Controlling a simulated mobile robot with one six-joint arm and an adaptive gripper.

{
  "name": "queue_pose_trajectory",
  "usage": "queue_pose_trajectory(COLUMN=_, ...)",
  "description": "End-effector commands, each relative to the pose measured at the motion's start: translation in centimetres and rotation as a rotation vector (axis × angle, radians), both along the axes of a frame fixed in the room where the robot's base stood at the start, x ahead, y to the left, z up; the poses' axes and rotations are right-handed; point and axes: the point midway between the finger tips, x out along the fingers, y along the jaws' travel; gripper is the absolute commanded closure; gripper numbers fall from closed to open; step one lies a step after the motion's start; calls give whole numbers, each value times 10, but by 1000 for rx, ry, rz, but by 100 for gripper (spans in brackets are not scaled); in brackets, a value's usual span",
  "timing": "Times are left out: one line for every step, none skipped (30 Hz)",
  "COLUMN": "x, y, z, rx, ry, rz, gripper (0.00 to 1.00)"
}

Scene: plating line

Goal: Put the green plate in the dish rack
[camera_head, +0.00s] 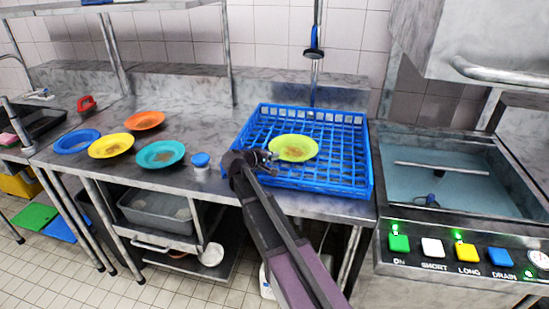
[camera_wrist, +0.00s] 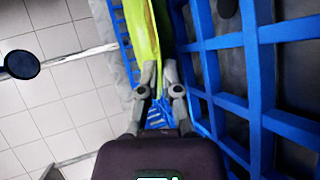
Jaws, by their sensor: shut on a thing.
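The green plate (camera_head: 294,148) is yellow-green with a brownish smear on its face. In the head view it is over the blue dish rack (camera_head: 366,165), toward its left front part. My gripper (camera_head: 268,157) is shut on the plate's left edge. In the wrist view the plate (camera_wrist: 144,40) is seen nearly edge-on between the fingers of my gripper (camera_wrist: 160,75), beside the rack's blue lattice (camera_wrist: 262,75). I cannot tell whether the plate touches the rack.
Orange (camera_head: 145,120), yellow (camera_head: 111,146), teal (camera_head: 160,154) and blue (camera_head: 77,141) plates lie on the steel counter to the left. A blue-topped item (camera_head: 201,160) stands near the front edge. A washer basin (camera_head: 450,180) with buttons is at the right.

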Motion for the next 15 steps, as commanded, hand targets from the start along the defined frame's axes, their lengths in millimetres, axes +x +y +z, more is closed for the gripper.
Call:
queue_pose_trajectory(x=0, y=0, z=-1, rx=-1, ry=-1, rz=0, gripper=100)
queue_pose_trajectory(x=0, y=0, z=-2, rx=-1, ry=-1, rz=0, gripper=100)
queue_pose_trajectory(x=0, y=0, z=-3, rx=-1, ry=-1, rz=0, gripper=100)
queue_pose_trajectory(x=0, y=0, z=-4, rx=-1, ry=-1, rz=0, gripper=100)
queue_pose_trajectory(x=0, y=0, z=-5, rx=-1, ry=-1, rz=0, gripper=100)
queue_pose_trajectory(x=0, y=0, z=-4, rx=0, ry=0, rz=0, gripper=86)
queue_pose_trajectory(x=0, y=0, z=-3, rx=0, ry=0, rz=0, gripper=77)
queue_pose_trajectory(x=0, y=0, z=-3, rx=0, ry=0, rz=0, gripper=68)
queue_pose_trajectory(x=0, y=0, z=-3, rx=0, ry=0, rz=1, gripper=57)
queue_pose_trajectory(x=0, y=0, z=-3, rx=0, ry=0, rz=1, gripper=57)
queue_pose_trajectory(x=0, y=1, z=-3, rx=0, ry=0, rz=1, gripper=57)
queue_pose_trajectory(x=0, y=1, z=-3, rx=0, ry=0, rz=1, gripper=57)
queue_pose_trajectory(x=0, y=1, z=-3, rx=0, ry=0, rz=1, gripper=57)
queue_pose_trajectory(x=0, y=1, z=-3, rx=0, ry=0, rz=1, gripper=57)
queue_pose_trajectory(x=0, y=1, z=-3, rx=0, ry=0, rz=1, gripper=57)
